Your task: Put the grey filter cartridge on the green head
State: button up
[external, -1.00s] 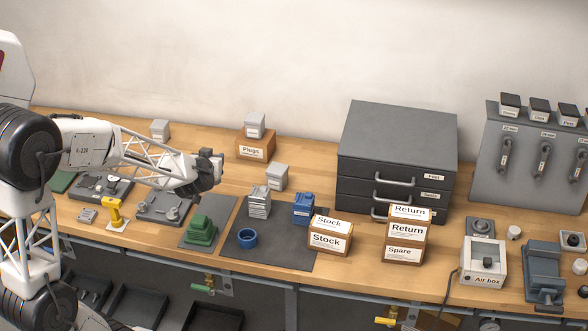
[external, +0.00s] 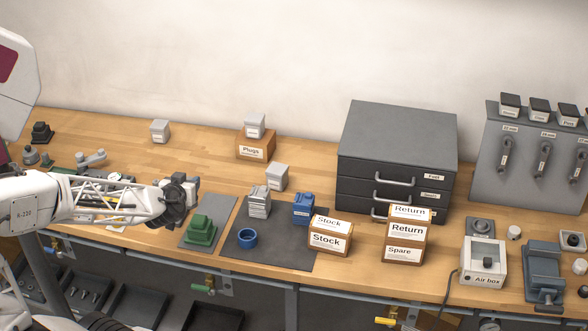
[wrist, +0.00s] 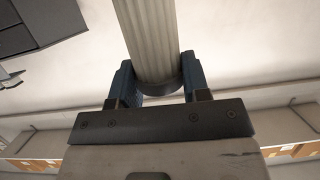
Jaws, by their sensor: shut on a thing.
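A grey ribbed cylinder, which looks like the filter cartridge (wrist: 150,35), is held between the blue fingers of my gripper (wrist: 158,82) in the wrist view. Its far end runs out of the top of that view. In the external view my gripper (external: 184,190) is at the left of the bench, mostly dark, and the cartridge is hard to make out there. The green head (external: 201,230) stands on a grey mat (external: 222,213), just below and right of my gripper in the picture. The cartridge appears apart from it.
A dark mat (external: 285,255) holds a grey ribbed block (external: 259,201), a blue block (external: 303,208) and a blue ring (external: 247,238). Stock (external: 330,238) and Return (external: 408,225) boxes stand right. A drawer cabinet (external: 395,140) stands behind.

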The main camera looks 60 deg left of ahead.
jog(key=s+d+f, duration=0.3)
jog(key=s+d, duration=0.4)
jog(key=s, duration=0.3)
jog(key=shift+s+f+t, duration=0.15)
jog(key=shift+s+t, duration=0.25)
jog(key=shift+w+a, duration=0.1)
jog(key=shift+w, duration=0.1)
dwell(0.3)
jog(key=w+a+f, duration=0.1)
jog(key=w+a, duration=0.7)
jog(key=w, duration=0.4)
jog(key=shift+a+f, duration=0.2)
jog(key=shift+a, duration=0.1)
dwell(0.3)
jog(key=shift+w, duration=0.1)
jog(key=shift+w+a+f, duration=0.15)
jog(key=shift+f, duration=0.75)
jog(key=shift+w+a+f, duration=0.1)
jog(key=shift+f, duration=0.8)
jog(key=shift+f, duration=0.15)
